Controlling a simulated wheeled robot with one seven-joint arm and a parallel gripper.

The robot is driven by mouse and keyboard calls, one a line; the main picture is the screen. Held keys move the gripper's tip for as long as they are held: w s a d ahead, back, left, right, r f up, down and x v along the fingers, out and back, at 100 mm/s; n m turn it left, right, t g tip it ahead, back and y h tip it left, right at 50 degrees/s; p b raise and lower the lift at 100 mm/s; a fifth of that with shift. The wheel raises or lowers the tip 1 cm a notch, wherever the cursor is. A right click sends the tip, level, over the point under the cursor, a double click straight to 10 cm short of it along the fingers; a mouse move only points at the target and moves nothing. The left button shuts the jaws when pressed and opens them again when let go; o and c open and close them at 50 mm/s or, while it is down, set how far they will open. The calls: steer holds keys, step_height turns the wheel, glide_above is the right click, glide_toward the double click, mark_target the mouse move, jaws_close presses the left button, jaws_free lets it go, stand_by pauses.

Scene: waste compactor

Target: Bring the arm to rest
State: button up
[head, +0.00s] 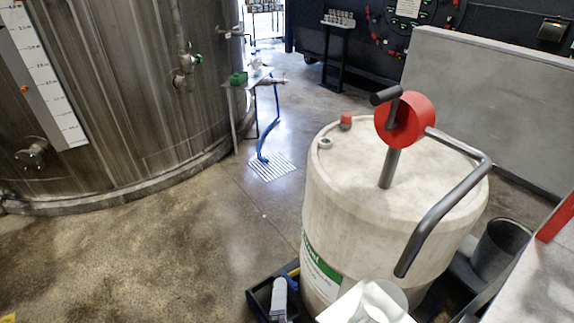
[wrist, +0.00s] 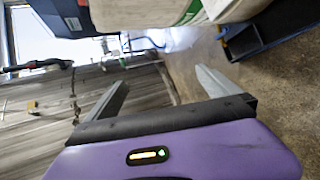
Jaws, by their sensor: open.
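My gripper (wrist: 160,77) shows in the wrist view, with a purple body and two grey fingers spread wide apart. It is open, and nothing is between the fingers. Beyond the fingers are the floor and the dark wall of a large tank, seen tilted. I cannot make out the gripper in the head view.
A white drum (head: 340,190) with a red-wheeled pump and bent grey handle (head: 445,215) stands close at right, in a black tray (head: 262,299). A large tank (head: 110,110) fills the left. A grey wall (head: 490,100) stands behind. The floor (head: 190,240) between is clear.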

steer(key=s+d+r+m+t, duration=0.1)
steer(key=s+d+r+m, duration=0.3)
steer(key=s+d+m, duration=0.6)
steer(key=s+d+r+m+t, duration=0.1)
steer(key=s+d+r+m, duration=0.3)
steer(key=s+d+m, duration=0.5)
steer(key=s+d, duration=0.1)
steer(key=s, duration=0.6)
steer(key=shift+s+d+m, duration=0.15)
steer(key=shift+m, duration=0.25)
